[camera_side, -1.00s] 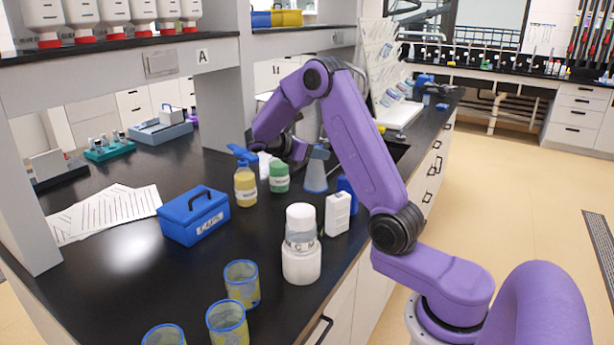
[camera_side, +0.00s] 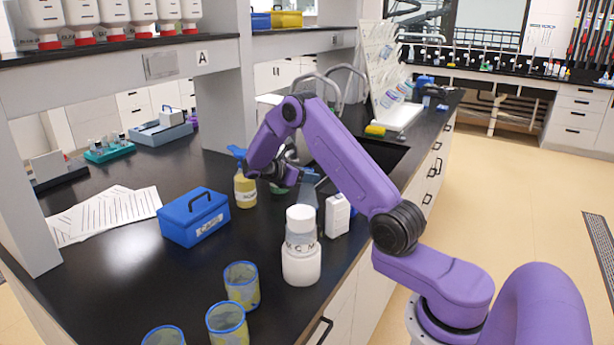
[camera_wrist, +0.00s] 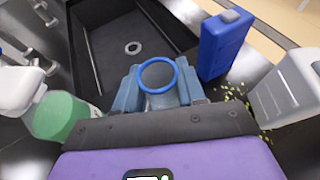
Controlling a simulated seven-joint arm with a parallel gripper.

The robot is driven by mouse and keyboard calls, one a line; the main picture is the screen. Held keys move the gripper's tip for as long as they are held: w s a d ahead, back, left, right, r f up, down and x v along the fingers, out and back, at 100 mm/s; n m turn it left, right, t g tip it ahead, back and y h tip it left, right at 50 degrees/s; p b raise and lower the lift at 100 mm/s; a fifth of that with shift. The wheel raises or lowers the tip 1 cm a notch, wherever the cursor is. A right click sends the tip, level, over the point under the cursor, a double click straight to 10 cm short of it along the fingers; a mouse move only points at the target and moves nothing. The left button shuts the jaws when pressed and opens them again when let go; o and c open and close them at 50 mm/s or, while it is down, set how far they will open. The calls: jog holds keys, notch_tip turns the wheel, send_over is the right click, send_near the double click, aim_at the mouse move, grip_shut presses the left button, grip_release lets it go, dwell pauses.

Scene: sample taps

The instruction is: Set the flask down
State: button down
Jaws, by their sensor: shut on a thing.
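My gripper (camera_side: 307,177) is shut on the flask (camera_side: 308,199), a clear cone-shaped vessel with a blue rim. In the wrist view the flask's round blue rim (camera_wrist: 158,75) shows from above between my two grey-blue fingers (camera_wrist: 159,92). The flask looks roughly upright in the side view. White bottles in front hide part of its lower body, so I cannot tell whether its base touches the black bench (camera_side: 130,240).
A green bottle (camera_wrist: 62,116) stands left of my gripper, a blue container (camera_wrist: 225,45) at upper right and a white jug (camera_wrist: 285,90) at right. The sink (camera_wrist: 130,45) lies beyond the fingers. Small yellow-green specks (camera_wrist: 240,95) lie on the bench between fingers and jug.

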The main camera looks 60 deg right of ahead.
jog(key=shift+f, duration=0.15)
jog(key=c, duration=0.7)
grip_release()
jog(key=shift+o, duration=0.2)
